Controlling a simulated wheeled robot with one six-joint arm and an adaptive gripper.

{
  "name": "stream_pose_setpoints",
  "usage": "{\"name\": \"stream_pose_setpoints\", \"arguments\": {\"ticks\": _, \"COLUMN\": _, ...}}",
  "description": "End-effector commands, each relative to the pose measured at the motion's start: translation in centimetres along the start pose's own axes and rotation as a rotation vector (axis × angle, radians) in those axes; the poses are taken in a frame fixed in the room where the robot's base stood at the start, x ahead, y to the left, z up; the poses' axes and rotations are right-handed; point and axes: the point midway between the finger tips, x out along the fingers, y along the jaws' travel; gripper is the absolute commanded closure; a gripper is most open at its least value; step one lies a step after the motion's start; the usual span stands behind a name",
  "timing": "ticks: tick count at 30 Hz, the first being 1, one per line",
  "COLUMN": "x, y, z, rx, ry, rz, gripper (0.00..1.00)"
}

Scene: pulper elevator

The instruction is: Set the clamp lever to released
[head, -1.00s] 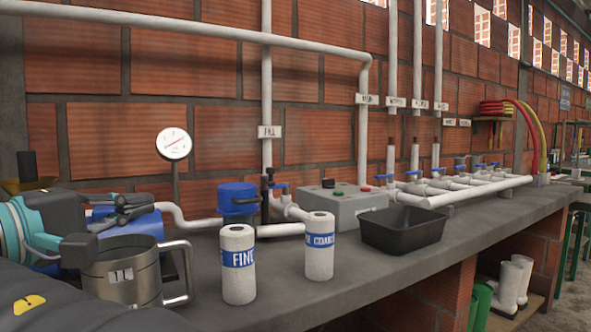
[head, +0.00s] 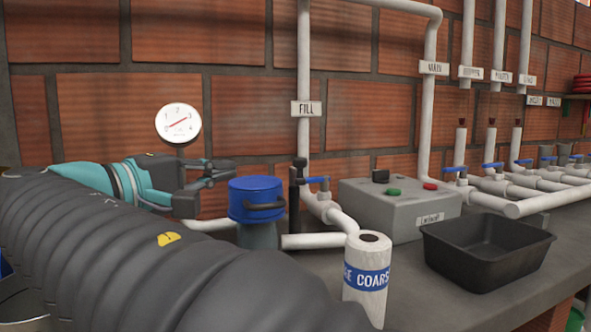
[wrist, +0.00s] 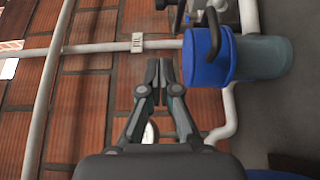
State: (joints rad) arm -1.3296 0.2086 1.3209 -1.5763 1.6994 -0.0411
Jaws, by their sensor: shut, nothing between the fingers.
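A blue-capped canister (head: 257,200) stands on the bench, with a curved black handle on its cap. It also shows in the wrist view (wrist: 205,57). A black upright lever (head: 296,195) stands just right of the canister; it looks like the clamp lever, though no label shows. In the wrist view, a dark bar (wrist: 180,15) by the cap seems to be the same lever. My gripper (head: 230,169) is shut and empty, above and left of the cap. In the wrist view my gripper (wrist: 159,68) points at the brick wall beside the cap, apart from it.
A round gauge (head: 178,123) is behind my gripper.

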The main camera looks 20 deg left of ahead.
Motion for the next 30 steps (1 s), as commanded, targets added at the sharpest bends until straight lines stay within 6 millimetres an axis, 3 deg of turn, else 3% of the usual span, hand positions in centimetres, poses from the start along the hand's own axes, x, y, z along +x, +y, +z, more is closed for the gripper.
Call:
{"name": "stream_pose_setpoints", "arguments": {"ticks": 12, "x": 7.4, "y": 0.0, "z": 0.6, "rx": 0.000, "ry": 0.001, "rz": 0.000, "gripper": 1.00}}
{"name": "stream_pose_setpoints", "arguments": {"ticks": 19, "x": 9.1, "y": 0.0, "z": 2.4, "rx": 0.000, "ry": 0.003, "rz": 0.000, "gripper": 1.00}}
{"name": "stream_pose_setpoints", "arguments": {"ticks": 30, "x": 9.5, "y": 0.0, "z": 2.7, "rx": -0.001, "ry": 0.004, "rz": 0.000, "gripper": 1.00}}
